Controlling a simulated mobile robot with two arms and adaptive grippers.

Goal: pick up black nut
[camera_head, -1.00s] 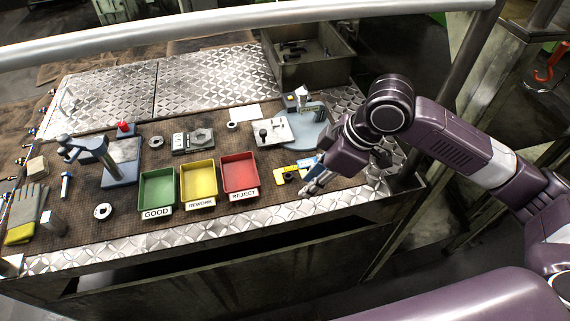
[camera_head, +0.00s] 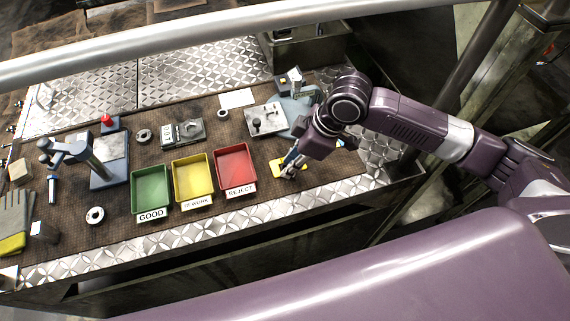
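A dark ring-shaped part (camera_head: 144,135), which may be the black nut, lies flat on the brown mat behind the green tray. A smaller ring (camera_head: 223,114) lies further right, and a pale ring (camera_head: 95,215) lies at the front left. At this size I cannot tell for sure which one is the black nut. My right gripper (camera_head: 291,167) reaches down over a yellow tool (camera_head: 279,164) right of the red tray, well away from all three rings. I cannot tell whether its fingers are open or whether they touch the tool. My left gripper is out of view.
The green GOOD tray (camera_head: 151,188), yellow REWORK tray (camera_head: 192,178) and red REJECT tray (camera_head: 235,168) look empty. A clamp stand (camera_head: 97,160), a grey gauge block (camera_head: 184,131) and a plate with a knob (camera_head: 266,118) stand around them. A metal rail (camera_head: 200,35) crosses the top.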

